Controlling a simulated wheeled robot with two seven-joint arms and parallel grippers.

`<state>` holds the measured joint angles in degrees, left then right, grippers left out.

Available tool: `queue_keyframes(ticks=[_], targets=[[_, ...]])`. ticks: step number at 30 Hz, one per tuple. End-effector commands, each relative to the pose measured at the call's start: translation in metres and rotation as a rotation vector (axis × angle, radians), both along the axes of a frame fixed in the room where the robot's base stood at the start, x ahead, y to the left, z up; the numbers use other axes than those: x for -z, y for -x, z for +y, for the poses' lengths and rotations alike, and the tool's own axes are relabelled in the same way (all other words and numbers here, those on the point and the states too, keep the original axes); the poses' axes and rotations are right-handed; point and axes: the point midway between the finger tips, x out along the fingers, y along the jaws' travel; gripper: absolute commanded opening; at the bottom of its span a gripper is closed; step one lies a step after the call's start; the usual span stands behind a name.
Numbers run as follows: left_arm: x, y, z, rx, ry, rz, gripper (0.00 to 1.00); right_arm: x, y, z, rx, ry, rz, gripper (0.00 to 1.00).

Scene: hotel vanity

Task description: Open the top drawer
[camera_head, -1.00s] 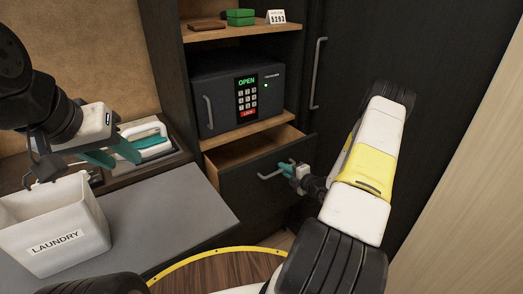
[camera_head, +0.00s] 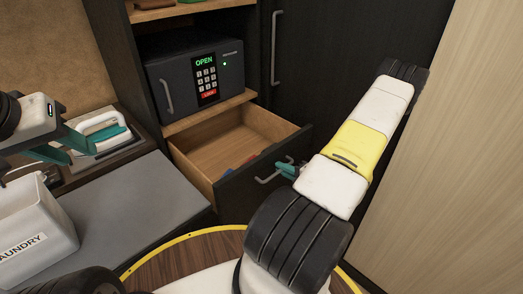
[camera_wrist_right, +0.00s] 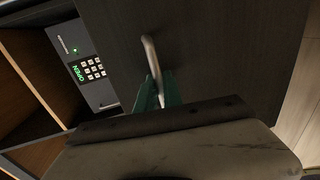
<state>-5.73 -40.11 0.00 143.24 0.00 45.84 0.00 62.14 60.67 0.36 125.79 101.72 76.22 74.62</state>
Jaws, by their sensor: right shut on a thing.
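The top drawer (camera_head: 235,140), wooden inside with a dark front, is pulled well out below the safe. Some red and blue items lie inside near its front, partly hidden by the front panel. My right gripper (camera_head: 284,167) is shut on the grey drawer handle (camera_head: 268,179). In the right wrist view the handle (camera_wrist_right: 151,58) runs between the green fingers (camera_wrist_right: 157,92). My left gripper (camera_head: 50,152) hangs at the left, over the counter side and above the laundry bin; whether its green fingers are apart is unclear.
A dark safe (camera_head: 180,75) with a green OPEN display stands on the shelf above the drawer. A white laundry bin (camera_head: 35,235) and a grey surface (camera_head: 140,205) are at left. A tall dark door with a handle (camera_head: 274,48) stands right of the safe.

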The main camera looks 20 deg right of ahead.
Motion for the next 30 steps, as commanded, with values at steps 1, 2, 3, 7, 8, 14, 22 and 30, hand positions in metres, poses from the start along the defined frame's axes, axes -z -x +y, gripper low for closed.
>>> queue_keyframes(ticks=[1, 2, 3, 7, 8, 14, 22, 30], targets=[[0.0, 0.0, 0.0, 0.0, 0.0, 0.0, 0.36, 0.0, 0.0, -0.001, 0.001, 0.001, 0.0, 0.0], [0.0, 0.0, 0.0, 0.0, 0.0, 0.0, 0.36, 0.0, 0.001, -0.001, 0.001, 0.001, 0.0, 0.0], [0.0, 0.0, 0.0, 0.0, 0.0, 0.0, 0.36, 0.0, 0.001, -0.001, 0.001, 0.001, 0.0, 0.0], [0.0, 0.0, 0.0, 0.0, 0.0, 0.0, 0.36, 0.0, 0.0, -0.001, 0.001, 0.001, 0.0, 0.0], [0.0, 0.0, 0.0, 0.0, 0.0, 0.0, 0.36, 0.0, 0.0, -0.001, 0.001, 0.001, 0.0, 0.0], [0.0, 0.0, 0.0, 0.0, 0.0, 0.0, 0.36, 0.0, 0.0, -0.001, 0.001, 0.001, 0.0, 0.2], [0.0, 0.0, 0.0, 0.0, 0.0, 0.0, 0.36, -0.001, 0.004, -0.002, 0.002, 0.002, 0.0, 0.2], [0.0, 0.0, 0.0, 0.0, 0.0, 0.0, 0.36, -0.009, 0.042, -0.017, 0.005, 0.002, 0.0, 0.2]])
